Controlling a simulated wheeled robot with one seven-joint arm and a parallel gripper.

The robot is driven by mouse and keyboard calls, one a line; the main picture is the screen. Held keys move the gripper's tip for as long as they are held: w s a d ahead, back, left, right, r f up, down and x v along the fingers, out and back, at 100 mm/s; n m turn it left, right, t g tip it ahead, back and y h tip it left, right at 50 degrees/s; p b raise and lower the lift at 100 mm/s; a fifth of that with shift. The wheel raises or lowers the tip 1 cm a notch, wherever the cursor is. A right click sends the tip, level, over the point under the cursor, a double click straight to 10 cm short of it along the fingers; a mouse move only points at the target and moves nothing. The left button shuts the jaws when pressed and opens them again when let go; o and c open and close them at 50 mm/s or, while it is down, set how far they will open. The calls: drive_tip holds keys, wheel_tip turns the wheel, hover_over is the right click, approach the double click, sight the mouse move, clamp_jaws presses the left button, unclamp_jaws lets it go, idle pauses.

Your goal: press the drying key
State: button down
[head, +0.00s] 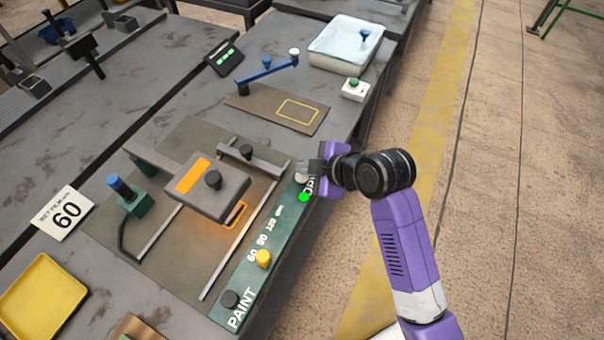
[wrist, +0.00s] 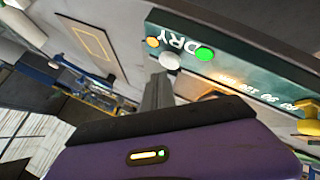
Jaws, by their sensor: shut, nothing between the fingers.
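The green panel (head: 236,270) runs along the near edge of the bench, with PAINT at one end and DRY at the other. By the DRY lettering, a pale round key (head: 302,168) shows, partly hidden by my gripper; it also shows in the wrist view (wrist: 169,61). A green lamp (head: 304,197) is lit beside it, and also shows in the wrist view (wrist: 205,53). My gripper (head: 312,170) is shut and empty, its fingertips right at the pale key. I cannot tell whether they touch it.
A grey carriage (head: 207,187) with an orange band sits over rails, with an orange glow beneath. A green-button box (head: 355,89) and white tub (head: 345,45) stand beyond.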

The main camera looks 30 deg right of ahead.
sight(305, 178)
drive_tip(key=shift+f, duration=0.1)
idle(0.4)
drive_tip(key=shift+f, duration=0.3)
drive_tip(key=shift+f+b, duration=0.55)
drive_tip(key=shift+f, duration=0.1)
idle(0.8)
idle(0.3)
drive_tip(key=shift+r+p, duration=1)
drive_tip(key=shift+r, duration=0.05)
wheel_tip(305, 178, up, 5)
drive_tip(key=p, duration=0.4)
drive_tip(key=shift+p, duration=0.35)
idle(0.3)
